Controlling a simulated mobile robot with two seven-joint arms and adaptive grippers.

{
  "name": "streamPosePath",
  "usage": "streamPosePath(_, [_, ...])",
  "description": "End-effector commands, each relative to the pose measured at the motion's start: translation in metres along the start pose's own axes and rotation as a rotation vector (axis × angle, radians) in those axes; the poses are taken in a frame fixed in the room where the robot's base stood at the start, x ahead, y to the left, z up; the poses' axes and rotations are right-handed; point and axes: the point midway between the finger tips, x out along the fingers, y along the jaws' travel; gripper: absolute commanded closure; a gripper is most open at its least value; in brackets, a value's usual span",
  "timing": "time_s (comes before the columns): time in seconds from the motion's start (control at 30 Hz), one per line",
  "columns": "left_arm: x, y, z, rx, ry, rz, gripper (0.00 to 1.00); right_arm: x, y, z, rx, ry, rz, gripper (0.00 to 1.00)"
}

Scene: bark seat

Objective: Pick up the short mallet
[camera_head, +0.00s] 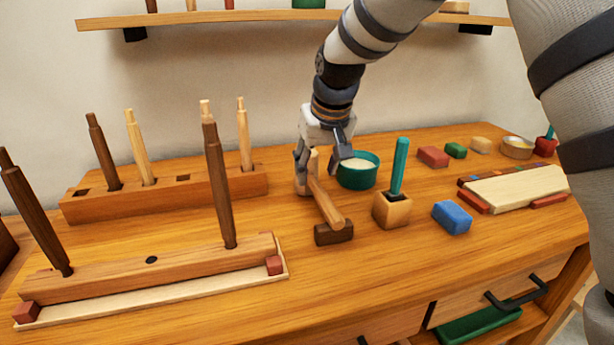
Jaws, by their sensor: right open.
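A mallet with a light wooden handle and a dark brown block head (333,235) is on the bench near the middle, its handle slanting back and left from the head. My right gripper (322,163) is open, pointing down just behind the handle's far end. My left gripper is not in view.
A green bowl (357,173) stands close right of the gripper. A wooden block with a green-handled tool (392,210) and a blue block (452,217) are to the right. Wooden racks with upright pegs (160,262) fill the left. A shelf (210,18) hangs behind.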

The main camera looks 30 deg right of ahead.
Motion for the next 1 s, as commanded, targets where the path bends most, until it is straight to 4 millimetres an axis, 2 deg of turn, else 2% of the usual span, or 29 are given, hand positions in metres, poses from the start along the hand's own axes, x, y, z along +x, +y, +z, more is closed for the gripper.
streamPosePath(0.17, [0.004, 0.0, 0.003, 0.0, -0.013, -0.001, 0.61, 0.02, 0.001, 0.001, 0.0, -0.005, 0.001, 0.57])
streamPosePath(0.3, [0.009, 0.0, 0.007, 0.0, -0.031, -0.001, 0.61, 0.049, 0.003, 0.001, -0.001, -0.008, 0.001, 0.57])
streamPosePath(0.4, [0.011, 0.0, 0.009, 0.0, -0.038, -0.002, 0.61, 0.061, 0.002, 0.0, -0.002, -0.003, 0.0, 0.57])
streamPosePath(1.0, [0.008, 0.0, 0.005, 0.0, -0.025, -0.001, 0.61, 0.061, 0.002, 0.0, -0.001, 0.003, -0.001, 0.57])
